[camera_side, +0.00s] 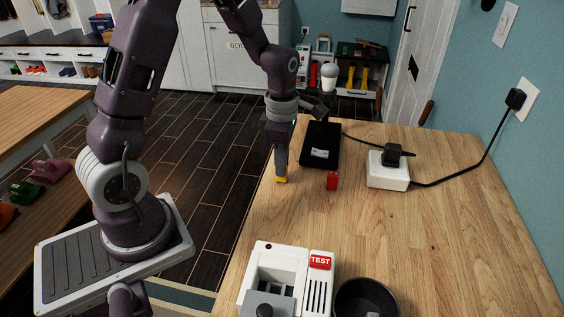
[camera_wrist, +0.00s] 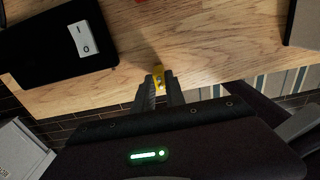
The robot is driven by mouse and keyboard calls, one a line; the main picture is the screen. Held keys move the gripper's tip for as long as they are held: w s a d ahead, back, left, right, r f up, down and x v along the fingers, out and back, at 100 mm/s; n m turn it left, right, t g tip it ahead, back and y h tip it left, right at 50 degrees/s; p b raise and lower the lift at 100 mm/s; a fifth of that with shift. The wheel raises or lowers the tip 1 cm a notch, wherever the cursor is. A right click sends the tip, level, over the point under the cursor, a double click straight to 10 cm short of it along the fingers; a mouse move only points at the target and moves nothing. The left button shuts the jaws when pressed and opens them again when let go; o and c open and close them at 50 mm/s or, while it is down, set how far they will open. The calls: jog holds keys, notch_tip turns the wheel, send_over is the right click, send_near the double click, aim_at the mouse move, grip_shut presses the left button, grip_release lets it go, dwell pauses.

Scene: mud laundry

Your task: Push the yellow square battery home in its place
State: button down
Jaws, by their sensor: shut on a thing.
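The yellow square battery (camera_side: 282,179) is at the tip of my gripper (camera_side: 281,172), near the left edge of the wooden table. In the wrist view the yellow battery (camera_wrist: 158,76) sits between the two fingertips of my gripper (camera_wrist: 160,82), which are shut on it. I cannot tell whether the battery touches the table. A white device with a red TEST label (camera_side: 272,258) and an open recess stands at the front of the table, well apart from my gripper. The inside of the recess is partly hidden.
A red block (camera_side: 332,181) stands right of my gripper. A black switch box (camera_side: 320,146) lies behind it, and a white power block (camera_side: 388,170) with a black plug and cord is farther right. A dark round bowl (camera_side: 366,300) stands beside the white device. The table's middle right is clear.

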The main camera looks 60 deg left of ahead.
jog(key=shift+r, duration=2.95)
jog(key=shift+d, duration=0.1)
jog(key=s+d+r+m, duration=0.1)
jog(key=s+d+m, duration=0.1)
jog(key=d+m, duration=0.35)
jog(key=s+d+r+m, duration=0.2)
jog(key=s+d, duration=0.1)
jog(key=d, duration=0.5)
jog(key=s+d+m, duration=1)
jog(key=s+m, duration=0.1)
jog(key=s, duration=0.1)
jog(key=shift+f+n, duration=0.35)
jog(key=shift+f, duration=1.3)
jog(key=shift+w+f, duration=0.1)
jog(key=shift+f, duration=0.05)
jog(key=shift+f, duration=0.75)
jog(key=shift+f, duration=1.4)
